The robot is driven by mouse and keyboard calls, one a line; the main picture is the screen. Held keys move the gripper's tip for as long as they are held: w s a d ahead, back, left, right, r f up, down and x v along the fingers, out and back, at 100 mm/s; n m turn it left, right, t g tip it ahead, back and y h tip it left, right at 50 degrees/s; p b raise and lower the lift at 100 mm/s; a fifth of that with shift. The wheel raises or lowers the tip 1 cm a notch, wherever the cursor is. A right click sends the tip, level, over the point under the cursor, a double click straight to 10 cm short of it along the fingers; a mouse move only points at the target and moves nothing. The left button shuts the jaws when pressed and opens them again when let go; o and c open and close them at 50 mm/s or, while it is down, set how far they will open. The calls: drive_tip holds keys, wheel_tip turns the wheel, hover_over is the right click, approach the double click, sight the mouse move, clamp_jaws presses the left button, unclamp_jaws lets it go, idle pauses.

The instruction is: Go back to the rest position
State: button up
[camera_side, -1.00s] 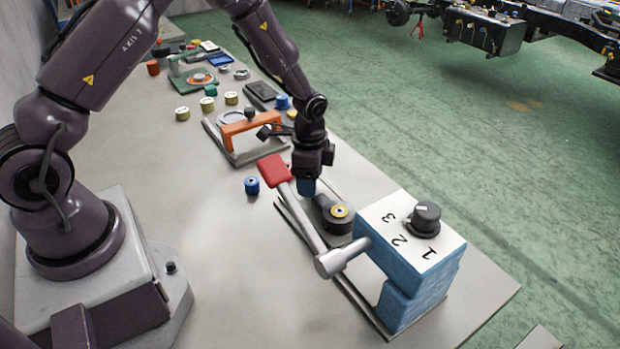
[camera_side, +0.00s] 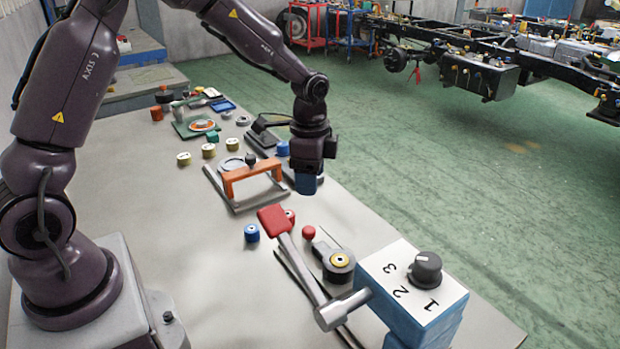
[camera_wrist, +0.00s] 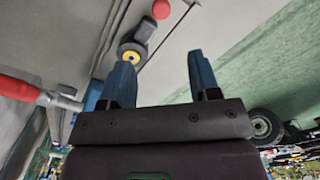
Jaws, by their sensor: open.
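My gripper (camera_side: 307,184) hangs above the table near its far right edge, between the orange-handled fixture and the lever fixture. In the wrist view its two blue fingers (camera_wrist: 162,78) stand apart with nothing between them. The arm is bent forward over the bench. No held object shows in either view.
Below my gripper are a red-handled lever (camera_side: 291,253), a red ball knob (camera_side: 309,232), a round dark part (camera_side: 339,264) and a blue block with a numbered dial (camera_side: 410,290). The orange handle (camera_side: 252,176) stands to the left. Small cylinders (camera_side: 208,150) lie behind.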

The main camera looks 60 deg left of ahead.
drive_tip(key=s+d+r+n+t, duration=0.2)
drive_tip(key=s+r+n, duration=0.2)
drive_tip(key=s+r, duration=0.5)
drive_tip(key=s+d+r+n+t, duration=0.2)
drive_tip(key=s+r+n, duration=0.3)
drive_tip(key=s+r, duration=0.3)
drive_tip(key=shift+s+r+t, duration=0.35)
drive_tip(key=shift+s+t, duration=0.45)
drive_tip(key=shift+s, duration=1.4)
